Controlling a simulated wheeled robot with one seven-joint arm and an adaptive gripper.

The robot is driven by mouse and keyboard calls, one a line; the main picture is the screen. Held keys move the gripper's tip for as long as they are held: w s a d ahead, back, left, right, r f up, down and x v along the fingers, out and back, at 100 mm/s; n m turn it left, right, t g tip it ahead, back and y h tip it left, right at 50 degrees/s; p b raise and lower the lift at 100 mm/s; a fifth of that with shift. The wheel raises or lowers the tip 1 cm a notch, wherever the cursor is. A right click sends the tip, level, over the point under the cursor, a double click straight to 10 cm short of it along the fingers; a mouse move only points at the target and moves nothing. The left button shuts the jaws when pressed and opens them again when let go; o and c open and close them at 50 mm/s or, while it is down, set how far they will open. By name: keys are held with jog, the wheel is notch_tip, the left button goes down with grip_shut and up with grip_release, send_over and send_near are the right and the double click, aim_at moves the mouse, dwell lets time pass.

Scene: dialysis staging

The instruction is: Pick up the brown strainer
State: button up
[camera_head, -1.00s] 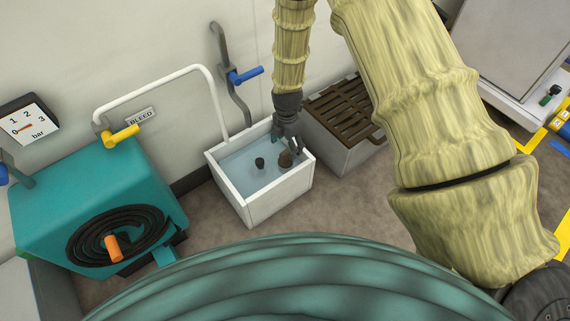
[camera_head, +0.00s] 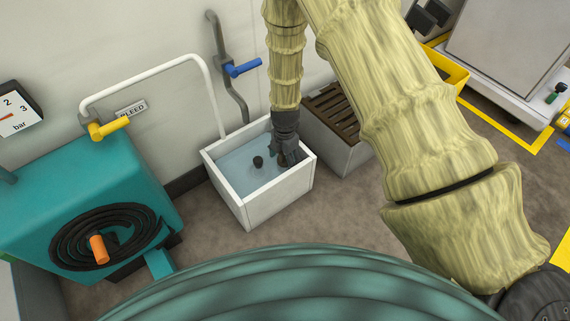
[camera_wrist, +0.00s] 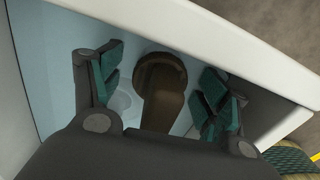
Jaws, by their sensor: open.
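The brown strainer (camera_wrist: 161,85) is in the white basin (camera_head: 276,193) with the pale blue inside. In the wrist view it lies between the two open fingers of my gripper (camera_wrist: 160,88), with a visible space on each side. In the head view my gripper (camera_head: 291,158) reaches down into the right part of the basin and mostly hides the strainer. The jaws are open and hold nothing.
The basin's white rim (camera_wrist: 215,40) runs close beside the fingers. A slatted brown-topped box (camera_head: 335,105) is to the right. A teal machine (camera_head: 60,190) with a coiled hose is left, and a white pipe (camera_head: 150,74) arches over.

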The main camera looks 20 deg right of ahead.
jog(key=shift+f, duration=0.75)
jog(key=c, duration=1.2)
